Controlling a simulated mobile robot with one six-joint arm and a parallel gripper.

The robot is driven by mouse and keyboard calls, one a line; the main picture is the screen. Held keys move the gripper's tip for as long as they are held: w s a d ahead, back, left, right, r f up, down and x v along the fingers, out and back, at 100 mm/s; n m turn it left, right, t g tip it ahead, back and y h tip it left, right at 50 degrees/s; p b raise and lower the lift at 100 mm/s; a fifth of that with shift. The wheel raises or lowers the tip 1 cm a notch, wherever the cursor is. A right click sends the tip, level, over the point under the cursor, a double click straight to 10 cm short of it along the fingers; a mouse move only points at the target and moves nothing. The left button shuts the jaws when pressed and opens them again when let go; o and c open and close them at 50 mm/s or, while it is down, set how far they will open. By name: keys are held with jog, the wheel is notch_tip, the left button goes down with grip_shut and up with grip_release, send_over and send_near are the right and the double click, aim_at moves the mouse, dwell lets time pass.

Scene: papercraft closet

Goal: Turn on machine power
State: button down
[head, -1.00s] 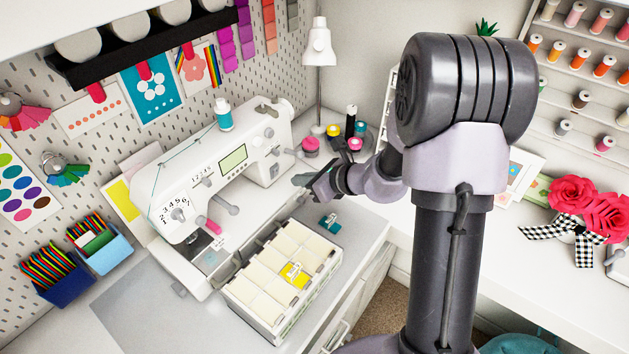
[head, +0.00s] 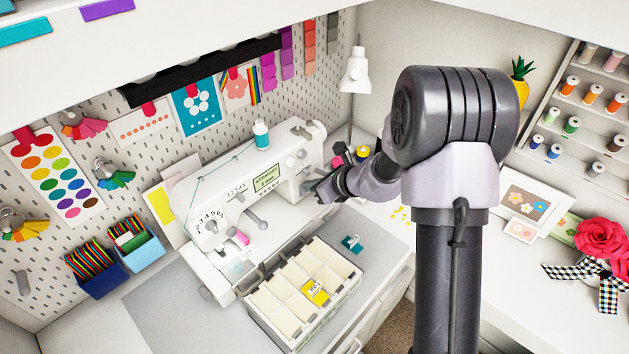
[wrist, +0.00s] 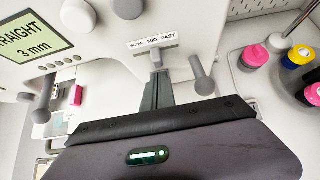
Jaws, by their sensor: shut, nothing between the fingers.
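The white sewing machine (head: 240,190) stands on the desk by the pegboard. Its green display (head: 267,180) shows dark text; in the wrist view the display (wrist: 35,38) reads "STRAIGHT" and "3 mm". A label (wrist: 154,43) on the machine reads "SLOW MID FAST", with a small grey slider (wrist: 157,58) below it. My gripper (head: 318,190) is at the machine's right end. In the wrist view my gripper (wrist: 158,82) is shut and empty, its tips just below the slider; I cannot tell if they touch. A grey lever (wrist: 202,76) sits right of the tips. I cannot make out a power switch.
A sectioned box (head: 305,295) with a yellow item stands in front of the machine, with a teal clip (head: 352,243) beside it. Pink and yellow spools (wrist: 255,56) stand right of the machine. A white lamp (head: 355,72) stands behind.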

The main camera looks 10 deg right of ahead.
jog(key=shift+f, duration=0.3)
jog(key=shift+s+r+p, duration=0.1)
jog(key=shift+r+p, duration=0.35)
jog(key=shift+r, duration=0.4)
